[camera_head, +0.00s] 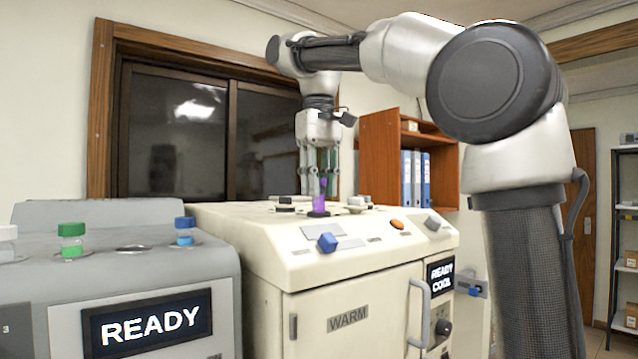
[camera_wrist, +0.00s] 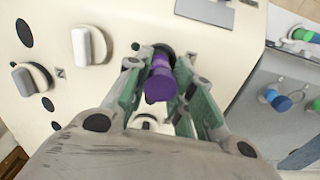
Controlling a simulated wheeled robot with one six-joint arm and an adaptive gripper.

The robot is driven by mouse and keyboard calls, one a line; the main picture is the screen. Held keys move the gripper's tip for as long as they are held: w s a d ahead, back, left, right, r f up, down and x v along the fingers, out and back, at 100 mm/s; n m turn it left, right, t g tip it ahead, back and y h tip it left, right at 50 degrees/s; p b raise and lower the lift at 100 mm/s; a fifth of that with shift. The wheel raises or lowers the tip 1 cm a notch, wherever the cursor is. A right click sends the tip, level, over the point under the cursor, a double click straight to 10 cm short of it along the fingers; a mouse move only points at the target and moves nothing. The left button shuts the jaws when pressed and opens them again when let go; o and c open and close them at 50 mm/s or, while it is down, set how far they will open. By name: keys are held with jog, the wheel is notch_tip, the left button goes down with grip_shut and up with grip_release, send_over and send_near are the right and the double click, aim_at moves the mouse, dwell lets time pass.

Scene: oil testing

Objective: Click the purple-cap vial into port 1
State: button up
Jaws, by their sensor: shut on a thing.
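The purple-cap vial (camera_head: 320,198) is upright between the fingers of my gripper (camera_head: 319,188), over the top of the cream machine (camera_head: 260,238). My gripper points down and is shut on it. In the wrist view the purple cap (camera_wrist: 160,86) shows between the green-padded fingers (camera_wrist: 158,95). A dark round fitting (camera_wrist: 163,49) lies at the vial's lower end. I cannot tell how far the vial sits in it, nor whether it is port 1, as no port number is legible.
The grey machine (camera_head: 130,265) at left shows "READY" and holds green-capped (camera_head: 72,238) and blue-capped (camera_head: 184,230) vials. The cream machine's top carries a blue knob (camera_head: 327,242), an orange button (camera_head: 397,224) and a pale switch (camera_wrist: 88,45). Its front door has a handle (camera_head: 418,310).

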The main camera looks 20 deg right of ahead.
jog(key=shift+f, duration=0.25)
jog(key=shift+f, duration=0.65)
jog(key=shift+f, duration=0.55)
dwell(0.7)
jog(key=o, duration=1.1)
jog(key=shift+c, duration=0.2)
